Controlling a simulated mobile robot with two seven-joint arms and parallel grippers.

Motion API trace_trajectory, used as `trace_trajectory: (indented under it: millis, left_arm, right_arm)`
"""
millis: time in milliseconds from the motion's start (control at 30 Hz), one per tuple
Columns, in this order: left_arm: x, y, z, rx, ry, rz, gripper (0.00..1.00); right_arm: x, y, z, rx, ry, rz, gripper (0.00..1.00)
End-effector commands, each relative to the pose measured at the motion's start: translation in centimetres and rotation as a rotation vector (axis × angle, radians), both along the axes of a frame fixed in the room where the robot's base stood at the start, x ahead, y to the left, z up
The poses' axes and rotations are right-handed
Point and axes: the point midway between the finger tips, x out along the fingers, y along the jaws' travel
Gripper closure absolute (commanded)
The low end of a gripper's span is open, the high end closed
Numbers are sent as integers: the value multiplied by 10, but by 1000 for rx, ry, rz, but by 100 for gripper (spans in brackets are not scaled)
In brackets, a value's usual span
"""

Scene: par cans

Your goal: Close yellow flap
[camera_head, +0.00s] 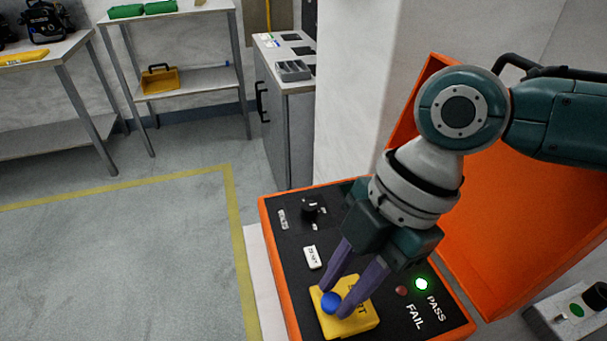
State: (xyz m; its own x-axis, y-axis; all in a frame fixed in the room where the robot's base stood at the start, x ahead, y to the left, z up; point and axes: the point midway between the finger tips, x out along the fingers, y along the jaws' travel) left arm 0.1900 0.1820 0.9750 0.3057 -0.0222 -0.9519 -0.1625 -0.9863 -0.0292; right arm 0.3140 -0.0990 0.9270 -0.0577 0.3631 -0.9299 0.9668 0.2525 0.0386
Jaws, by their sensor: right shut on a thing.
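The yellow flap (362,318), with partly covered black lettering, is at the front of the black control panel (290,240). It looks almost flat on the panel; I cannot tell whether it lies fully down. A round blue knob (330,302) is at its left part. My right gripper (335,299) reaches down from the upper right, with its purple fingers on either side of the blue knob, shut on it. The fingers hide part of the flap and its lettering. My left gripper is not in view.
The panel sits in an orange case with its orange lid (520,220) raised behind my right arm.

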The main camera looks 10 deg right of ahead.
Motion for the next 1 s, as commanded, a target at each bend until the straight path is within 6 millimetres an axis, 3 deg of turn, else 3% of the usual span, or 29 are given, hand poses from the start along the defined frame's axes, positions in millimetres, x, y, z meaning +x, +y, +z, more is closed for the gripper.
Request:
trace_trajectory:
  millis: [167, 567, 600, 833, 1000]
  left_arm:
    - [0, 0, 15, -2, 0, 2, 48]
    - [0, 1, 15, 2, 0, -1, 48]
    - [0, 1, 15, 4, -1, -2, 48]
    - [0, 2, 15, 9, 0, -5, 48]
    - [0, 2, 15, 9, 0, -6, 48]
  right_arm:
    - [-1, 7, -3, -127, -1, 4, 100]
    - [-2, 7, -10, -188, -5, 0, 100]
    - [-1, 7, -10, -188, -5, 0, 66]
    - [-1, 7, -9, -186, -6, 0, 41]
    - [-1, 8, -9, -186, -6, 0, 41]
